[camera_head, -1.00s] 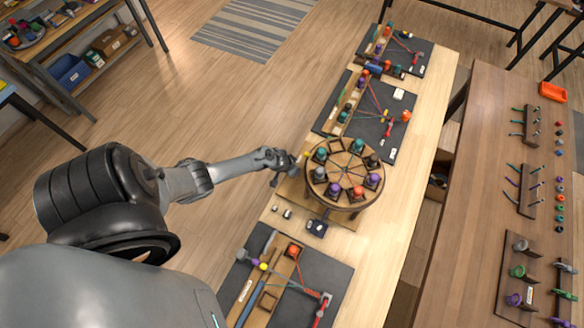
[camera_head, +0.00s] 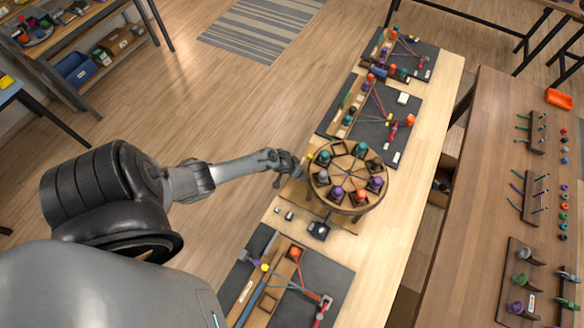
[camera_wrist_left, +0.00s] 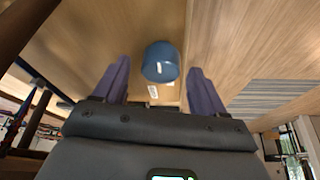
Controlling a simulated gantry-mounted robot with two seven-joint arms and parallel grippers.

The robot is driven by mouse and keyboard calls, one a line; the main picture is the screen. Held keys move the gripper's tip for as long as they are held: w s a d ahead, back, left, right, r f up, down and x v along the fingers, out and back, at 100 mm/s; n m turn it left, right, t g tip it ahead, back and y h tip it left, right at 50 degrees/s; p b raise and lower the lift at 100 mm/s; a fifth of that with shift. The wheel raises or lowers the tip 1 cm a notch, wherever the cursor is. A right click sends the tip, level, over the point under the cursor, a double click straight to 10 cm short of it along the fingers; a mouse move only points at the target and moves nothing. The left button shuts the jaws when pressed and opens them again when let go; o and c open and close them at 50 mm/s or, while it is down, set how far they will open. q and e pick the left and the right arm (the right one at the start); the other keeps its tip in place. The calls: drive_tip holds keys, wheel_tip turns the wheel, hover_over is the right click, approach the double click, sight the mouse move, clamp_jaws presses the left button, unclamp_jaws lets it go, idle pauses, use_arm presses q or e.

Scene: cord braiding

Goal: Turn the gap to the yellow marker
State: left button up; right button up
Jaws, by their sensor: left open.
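The round wooden disc (camera_head: 348,174) stands on the light workbench, with spools of several colours around its rim. I cannot tell for sure which slot is the gap. A small yellow spot, perhaps the marker (camera_head: 309,157), shows at the disc's left edge. My left gripper (camera_head: 295,164) is just left of the disc. In the left wrist view its fingers (camera_wrist_left: 157,82) are open, with a blue rounded knob (camera_wrist_left: 160,62) between or beyond them.
Dark mats with cord work lie at the near end (camera_head: 322,272) and far end (camera_head: 398,128) of the bench. A second table (camera_head: 480,190) with pegs and spools stands at the right.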

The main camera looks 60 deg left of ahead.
use_arm(q)
drive_tip(key=p+v, duration=0.2)
drive_tip(key=v, duration=0.8)
drive_tip(key=shift+r, duration=0.2)
use_arm(e)
drive_tip(key=shift+r, duration=1.25)
